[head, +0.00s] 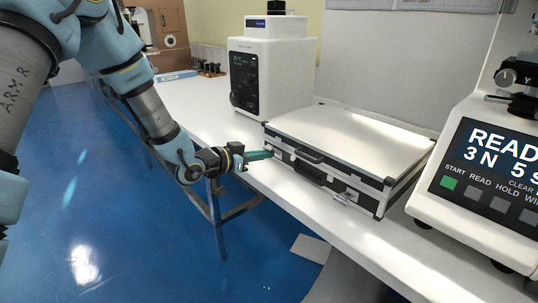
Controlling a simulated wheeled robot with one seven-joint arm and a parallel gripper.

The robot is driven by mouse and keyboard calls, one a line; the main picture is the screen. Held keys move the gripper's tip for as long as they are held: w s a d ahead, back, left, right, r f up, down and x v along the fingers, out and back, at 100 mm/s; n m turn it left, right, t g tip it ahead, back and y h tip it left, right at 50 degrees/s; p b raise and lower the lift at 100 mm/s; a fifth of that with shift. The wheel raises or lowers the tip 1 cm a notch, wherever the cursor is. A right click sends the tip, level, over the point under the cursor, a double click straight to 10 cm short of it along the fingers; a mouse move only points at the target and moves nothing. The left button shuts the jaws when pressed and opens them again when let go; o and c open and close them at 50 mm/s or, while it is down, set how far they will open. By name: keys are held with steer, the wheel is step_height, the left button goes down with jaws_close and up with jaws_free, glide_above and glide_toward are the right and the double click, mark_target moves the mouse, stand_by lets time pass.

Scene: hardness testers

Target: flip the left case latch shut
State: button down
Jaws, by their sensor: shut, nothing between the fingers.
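The case (352,132) lies flat on the white bench with a pale top, dark sides and metal-edged corners. Its lid looks lowered, with a seam along the front. A dark handle (309,156) is on the front face. The right latch (341,199) sticks out low on the front. My gripper (267,155) comes in from the left, its green fingers together and empty, with the tips at the left part of the case front. The left latch is hidden by the fingers or too small to make out. I cannot tell whether the tips touch the case.
A white tester (271,70) stands behind the case on the left. Another tester with a lit screen (492,150) stands close on the right. The bench (215,118) is clear to the left of the case. A grey support frame (215,212) runs below the bench.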

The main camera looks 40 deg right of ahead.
steer(key=shift+d+r, duration=0.1)
steer(key=shift+r, duration=0.1)
steer(key=shift+d+r+p, duration=0.4)
steer(key=shift+r+p, duration=0.15)
steer(key=shift+r, duration=0.2)
steer(key=p+v, duration=0.1)
steer(key=v, duration=0.7)
steer(key=shift+a, duration=0.15)
steer(key=shift+f, duration=0.1)
stand_by(0.6)
